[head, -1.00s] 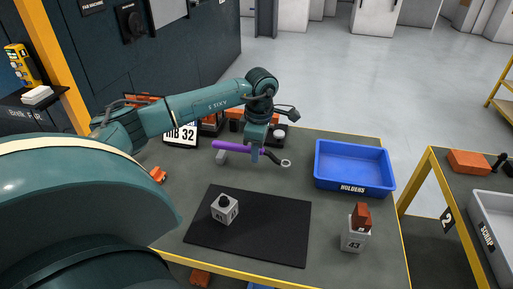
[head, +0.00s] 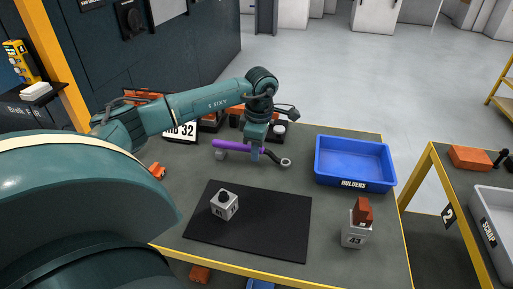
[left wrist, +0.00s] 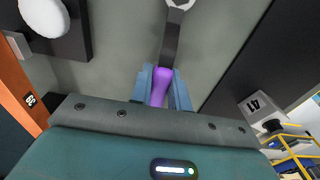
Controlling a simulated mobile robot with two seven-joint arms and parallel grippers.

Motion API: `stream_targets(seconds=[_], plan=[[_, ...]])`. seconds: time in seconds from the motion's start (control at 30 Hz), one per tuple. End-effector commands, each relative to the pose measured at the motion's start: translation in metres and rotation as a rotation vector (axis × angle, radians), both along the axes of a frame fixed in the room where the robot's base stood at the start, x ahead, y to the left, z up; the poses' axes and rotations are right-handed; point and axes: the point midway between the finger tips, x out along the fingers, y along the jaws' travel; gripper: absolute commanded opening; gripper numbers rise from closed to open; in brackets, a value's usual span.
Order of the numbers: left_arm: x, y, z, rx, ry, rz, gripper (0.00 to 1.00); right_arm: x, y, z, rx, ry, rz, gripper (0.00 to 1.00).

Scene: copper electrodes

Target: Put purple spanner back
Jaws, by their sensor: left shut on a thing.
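The purple spanner (head: 228,144) has a purple handle and a dark shaft ending in a grey ring on the right. My left gripper (head: 256,154) is shut on it near the middle, above the back part of the table. In the left wrist view the spanner's purple handle (left wrist: 161,88) sits between the two blue-grey fingers (left wrist: 162,88), with the dark shaft and ring pointing to the top. Whether the spanner touches the table I cannot tell. My right gripper is not in view.
A blue HOLDERS bin (head: 354,160) stands right. A grey block marked 43 (head: 354,236) with a copper-brown piece stands at front right. Sign 32 (head: 182,131) stands behind; bare table lies between mat and bin.

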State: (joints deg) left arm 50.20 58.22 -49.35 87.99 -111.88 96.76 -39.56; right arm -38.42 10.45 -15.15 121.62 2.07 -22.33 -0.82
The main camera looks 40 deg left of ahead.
Motion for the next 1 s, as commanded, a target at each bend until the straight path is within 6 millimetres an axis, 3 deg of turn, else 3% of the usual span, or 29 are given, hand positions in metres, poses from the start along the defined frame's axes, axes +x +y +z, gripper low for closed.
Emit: stream_targets(seconds=[0.47,0.5,0.77,0.93,1.0], plan=[[0.0001,0.0,-0.0075,0.0,0.0,0.0,0.0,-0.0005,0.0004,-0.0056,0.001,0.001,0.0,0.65],[0.0001,0.0,-0.0075,0.0,0.0,0.0,0.21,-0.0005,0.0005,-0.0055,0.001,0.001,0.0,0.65],[0.0001,0.0,-0.0075,0.0,0.0,0.0,0.42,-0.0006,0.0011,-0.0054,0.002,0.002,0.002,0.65],[0.0001,0.0,-0.0076,0.0,0.0,0.0,0.43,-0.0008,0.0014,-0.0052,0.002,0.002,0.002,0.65],[-0.0001,-0.0001,-0.0081,0.0,0.001,0.0,0.49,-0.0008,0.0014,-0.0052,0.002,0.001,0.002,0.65]])
